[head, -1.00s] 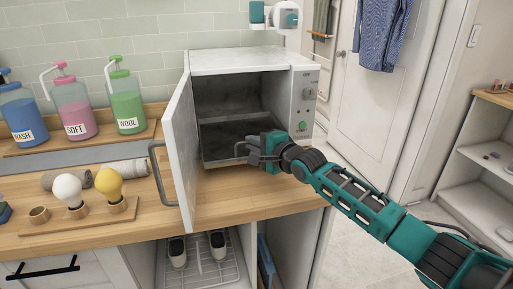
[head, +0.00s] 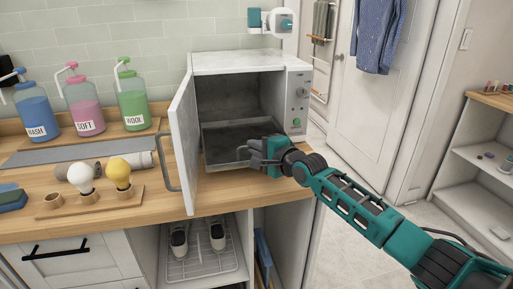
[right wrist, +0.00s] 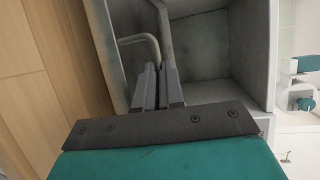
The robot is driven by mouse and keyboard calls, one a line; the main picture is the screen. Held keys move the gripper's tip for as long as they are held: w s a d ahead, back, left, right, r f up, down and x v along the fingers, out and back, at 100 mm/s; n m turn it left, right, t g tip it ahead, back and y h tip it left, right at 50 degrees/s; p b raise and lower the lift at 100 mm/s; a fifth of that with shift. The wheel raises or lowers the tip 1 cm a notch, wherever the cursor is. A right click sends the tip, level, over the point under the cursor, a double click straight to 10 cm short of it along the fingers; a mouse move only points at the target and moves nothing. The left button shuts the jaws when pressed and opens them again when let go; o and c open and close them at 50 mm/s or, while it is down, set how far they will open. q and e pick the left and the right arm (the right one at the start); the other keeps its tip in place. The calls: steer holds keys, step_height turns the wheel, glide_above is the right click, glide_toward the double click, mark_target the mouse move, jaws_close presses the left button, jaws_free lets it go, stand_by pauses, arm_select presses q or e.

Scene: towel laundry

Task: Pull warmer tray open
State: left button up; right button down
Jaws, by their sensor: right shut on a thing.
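The white warmer (head: 237,63) stands on the wooden counter with its door (head: 184,137) swung open to the left. The grey metal tray (head: 225,166) sits low in the warmer's cavity, its front edge at the opening. My right gripper (head: 254,154) is at the tray's front right and shut on its handle. In the right wrist view, the fingers (right wrist: 159,88) close around one part of the bent tray handle (right wrist: 138,38). The handle is mostly hidden in the head view. My left gripper is not in view.
The door's handle (head: 166,162) sticks out left of the warmer. Bulbs on a wooden holder (head: 105,199), a rolled grey towel (head: 138,160) and blue, pink and green pump bottles (head: 133,110) stand farther left. The counter just before the warmer (head: 225,196) is clear.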

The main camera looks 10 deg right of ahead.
steer(key=c, duration=1.5)
jaws_free()
steer(key=shift+c, duration=0.2)
steer(key=shift+s, duration=0.1)
steer(key=p+v, duration=0.1)
steer(key=v, duration=1.1)
steer(key=shift+s+d+p, duration=0.15)
steer(key=shift+s+p, duration=0.15)
steer(key=shift+p, duration=0.1)
steer(key=s+a+f+n+g+h, duration=0.1)
steer(key=s+f+n+g+h, duration=0.2)
steer(key=s+f+n, duration=1.3)
steer(key=s+f+h, duration=0.1)
steer(key=s+f, duration=0.8)
steer(key=s, duration=0.2)
steer(key=shift+a+n+g+h, duration=0.3)
steer(key=shift+a+g+h, duration=0.1)
